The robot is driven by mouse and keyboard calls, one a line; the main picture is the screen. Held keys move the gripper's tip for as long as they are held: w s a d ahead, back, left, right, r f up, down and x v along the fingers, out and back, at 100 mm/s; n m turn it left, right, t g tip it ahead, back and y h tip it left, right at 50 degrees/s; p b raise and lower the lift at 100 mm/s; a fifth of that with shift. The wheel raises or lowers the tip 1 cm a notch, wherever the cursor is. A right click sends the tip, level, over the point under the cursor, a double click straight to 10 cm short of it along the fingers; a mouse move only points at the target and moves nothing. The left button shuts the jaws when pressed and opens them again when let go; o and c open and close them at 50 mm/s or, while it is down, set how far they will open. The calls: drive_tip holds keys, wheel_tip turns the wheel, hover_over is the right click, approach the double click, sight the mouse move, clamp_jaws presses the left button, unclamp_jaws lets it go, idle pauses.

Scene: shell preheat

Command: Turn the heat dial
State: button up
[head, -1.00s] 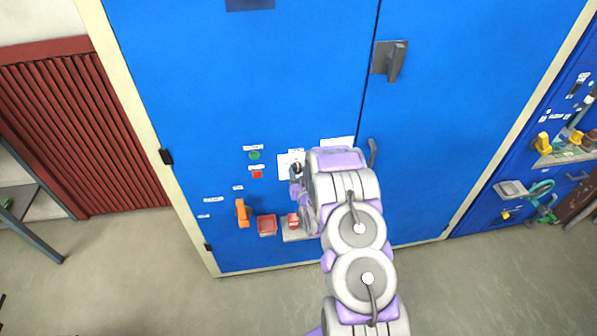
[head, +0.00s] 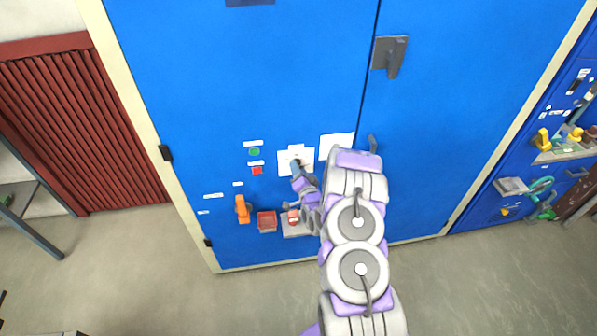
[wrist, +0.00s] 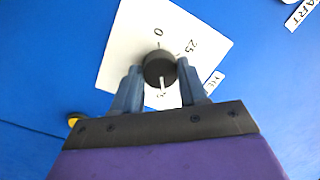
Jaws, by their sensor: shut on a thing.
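The heat dial is a round black knob (wrist: 158,66) on a white plate (wrist: 128,38) marked "0" and "25" in the wrist view. The plate also shows on the blue cabinet front in the head view (head: 285,165). My gripper (wrist: 160,72) has its two blue-grey fingers on either side of the knob, shut on it. A pale line shows on the knob's lower side. In the head view my gripper (head: 297,170) reaches the plate from below right, and the knob is hard to make out.
Left of the plate are a green button (head: 254,152), a red button (head: 257,170) and an orange handle (head: 242,209). A red tray (head: 267,222) sits below. A second blue panel with tools stands far right.

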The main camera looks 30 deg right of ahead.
drive_tip(key=shift+m, duration=0.4)
drive_tip(key=o, duration=1.1)
drive_tip(key=shift+w+d, duration=0.1)
drive_tip(key=shift+d, duration=0.1)
drive_tip(key=shift+c, duration=0.2)
drive_tip(key=shift+a, duration=0.1)
drive_tip(key=s+a, duration=0.2)
drive_tip(key=s, duration=1.5)
drive_tip(key=shift+a+p, duration=0.3)
drive_tip(key=shift+p, duration=0.15)
drive_tip(key=shift+f, duration=0.1)
